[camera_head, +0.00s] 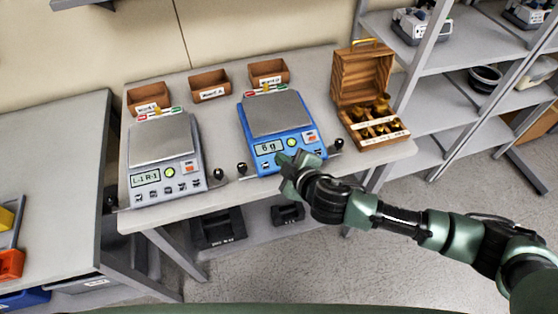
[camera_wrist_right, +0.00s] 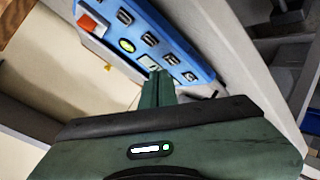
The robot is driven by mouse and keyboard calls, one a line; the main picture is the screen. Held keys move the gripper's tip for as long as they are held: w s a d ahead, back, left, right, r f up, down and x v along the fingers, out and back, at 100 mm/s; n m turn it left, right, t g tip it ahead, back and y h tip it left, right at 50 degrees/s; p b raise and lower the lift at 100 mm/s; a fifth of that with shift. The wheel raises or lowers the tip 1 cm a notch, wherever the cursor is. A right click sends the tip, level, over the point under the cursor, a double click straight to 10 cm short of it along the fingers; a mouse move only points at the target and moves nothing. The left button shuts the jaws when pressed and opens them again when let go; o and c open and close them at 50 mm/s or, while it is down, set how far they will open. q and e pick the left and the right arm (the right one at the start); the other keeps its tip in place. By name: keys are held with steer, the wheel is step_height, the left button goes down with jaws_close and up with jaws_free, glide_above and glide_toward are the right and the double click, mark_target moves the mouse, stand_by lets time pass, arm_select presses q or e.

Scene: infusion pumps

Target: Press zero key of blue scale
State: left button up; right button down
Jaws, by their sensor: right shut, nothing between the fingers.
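The blue scale (camera_head: 243,118) stands on the bench in the head view, with a bare grey weighing plate (camera_head: 275,113) and a display (camera_head: 268,148) reading "6 g". A round yellow-green key (camera_head: 292,142) and a red key (camera_head: 311,138) show on its front panel. In the right wrist view the blue scale (camera_wrist_right: 207,72) shows several dark keys (camera_wrist_right: 150,39); their labels are too small to read. My right gripper (camera_head: 287,160) is shut and empty at the scale's front edge, covering part of the panel. Its fingertips (camera_wrist_right: 160,76) appear close to the panel; contact cannot be told. My left gripper is out of view.
A grey scale (camera_head: 162,144) stands to the left. Several small brown bins (camera_head: 209,85) line the back, and an open wooden weight box (camera_head: 361,77) stands to the right. Metal shelving (camera_head: 440,122) stands further right.

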steer(key=shift+f, duration=0.1)
stand_by(0.7)
steer(key=shift+w+f, duration=0.1)
steer(key=shift+f, duration=0.25)
steer(key=shift+f+b, duration=0.35)
stand_by(0.6)
steer(key=shift+r, duration=0.1)
steer(key=shift+r+p, duration=0.7)
steer(key=shift+p, duration=0.15)
steer(key=shift+s+r+p, duration=0.2)
steer(key=shift+r+p, duration=0.35)
steer(key=shift+p, duration=0.05)
steer(key=r+p, duration=0.2)
steer(key=s+r+p, duration=0.1)
steer(key=shift+d+r+p, duration=0.25)
steer(key=shift+r+p, duration=0.1)
steer(key=shift+p, duration=0.05)
